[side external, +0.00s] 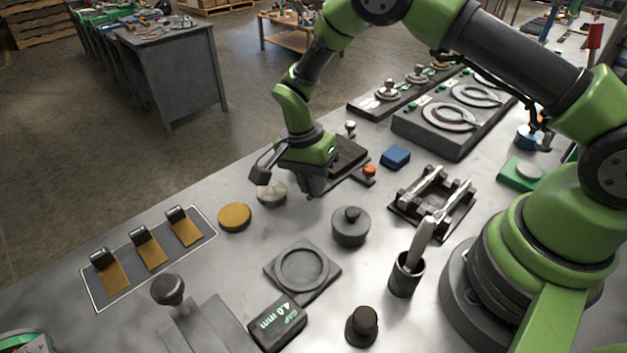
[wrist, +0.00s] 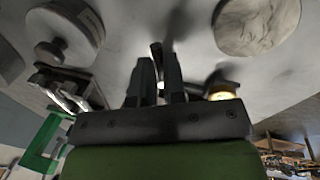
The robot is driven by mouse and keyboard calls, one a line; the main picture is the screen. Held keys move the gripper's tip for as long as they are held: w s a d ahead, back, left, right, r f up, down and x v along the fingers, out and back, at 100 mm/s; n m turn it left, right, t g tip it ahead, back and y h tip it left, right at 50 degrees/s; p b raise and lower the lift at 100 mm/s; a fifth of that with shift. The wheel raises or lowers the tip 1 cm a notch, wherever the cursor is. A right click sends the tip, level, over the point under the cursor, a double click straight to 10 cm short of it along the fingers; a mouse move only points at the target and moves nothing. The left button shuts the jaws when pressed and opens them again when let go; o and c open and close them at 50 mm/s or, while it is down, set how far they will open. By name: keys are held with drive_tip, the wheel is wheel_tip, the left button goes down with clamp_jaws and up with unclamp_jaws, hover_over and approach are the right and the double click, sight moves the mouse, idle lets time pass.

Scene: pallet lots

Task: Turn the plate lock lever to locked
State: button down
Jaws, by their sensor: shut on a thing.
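My gripper (side external: 313,190) is low over the table, at the near left end of a dark plate fixture (side external: 349,153) and partly covering it. In the wrist view the two dark fingers (wrist: 160,62) are close together, with a thin, pale metallic piece (wrist: 157,48) between them. This looks like the lock lever, but most of it is hidden by the fingers. An orange knob (side external: 369,171) sits at the fixture's near right corner. The lever's angle and any lock markings cannot be made out.
A pale round disc (side external: 272,193) lies close left of my gripper, also in the wrist view (wrist: 258,25). A dark lidded pot (side external: 350,227) stands in front. A blue block (side external: 395,157) and a tool rack (side external: 432,203) are to the right.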

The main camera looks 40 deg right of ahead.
drive_tip(key=shift+w+m, duration=0.1)
drive_tip(key=shift+m, duration=0.3)
drive_tip(key=c, duration=1.2)
unclamp_jaws()
drive_tip(key=r, duration=0.3)
drive_tip(key=w+r, duration=0.1)
drive_tip(key=r, duration=0.2)
drive_tip(key=w+r, duration=0.1)
drive_tip(key=r, duration=0.2)
drive_tip(key=shift+a+r, duration=0.2)
drive_tip(key=shift+r, duration=0.2)
